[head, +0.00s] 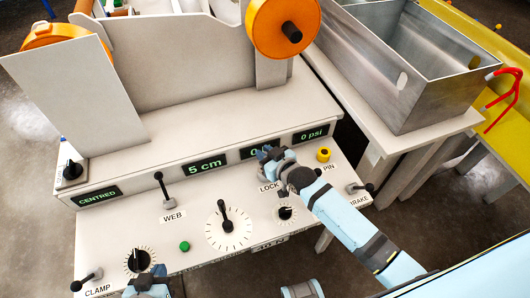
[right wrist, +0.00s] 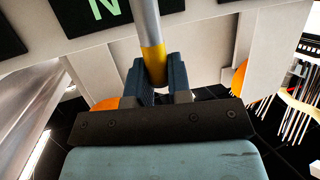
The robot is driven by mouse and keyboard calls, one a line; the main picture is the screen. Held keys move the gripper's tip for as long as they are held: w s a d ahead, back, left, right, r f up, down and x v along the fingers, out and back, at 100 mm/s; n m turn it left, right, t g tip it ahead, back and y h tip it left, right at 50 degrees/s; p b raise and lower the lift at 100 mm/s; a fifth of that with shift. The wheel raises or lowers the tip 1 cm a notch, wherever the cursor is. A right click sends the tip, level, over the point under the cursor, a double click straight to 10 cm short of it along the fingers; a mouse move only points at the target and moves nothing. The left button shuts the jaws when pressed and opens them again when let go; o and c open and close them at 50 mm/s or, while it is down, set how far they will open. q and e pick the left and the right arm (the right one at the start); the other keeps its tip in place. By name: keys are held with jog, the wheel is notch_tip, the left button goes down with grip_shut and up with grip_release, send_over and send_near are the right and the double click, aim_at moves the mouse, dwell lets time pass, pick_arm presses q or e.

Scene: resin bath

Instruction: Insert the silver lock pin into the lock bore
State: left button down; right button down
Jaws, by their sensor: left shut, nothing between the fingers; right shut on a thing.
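My right gripper (head: 266,154) is over the control panel, just above the LOCK label. In the right wrist view its fingers (right wrist: 156,80) are shut on the silver lock pin (right wrist: 146,22), a silver rod with a yellow end at the fingers. The rod runs up out of that view, so its far end is hidden. The lock bore is not visible; my right gripper and arm cover the panel by the LOCK label. A yellow ring with a dark centre (head: 323,155) stands by the PIN label. My left gripper (head: 150,284) is shut and empty at the bottom edge.
The panel (head: 190,235) carries a WEB lever (head: 163,188), a large dial (head: 228,225), a green button (head: 184,246), a CLAMP lever (head: 86,280) and a BRAKE lever (head: 360,188). Displays line the ledge behind. A metal tank (head: 400,95) stands at the right.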

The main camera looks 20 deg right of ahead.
jog(key=shift+f+b, duration=0.4)
jog(key=shift+f, duration=0.75)
jog(key=c, duration=1)
grip_release()
jog(key=shift+r, duration=0.1)
notch_tip(320, 180, up, 20)
jog(key=shift+f+p, duration=0.1)
jog(key=shift+p, duration=0.95)
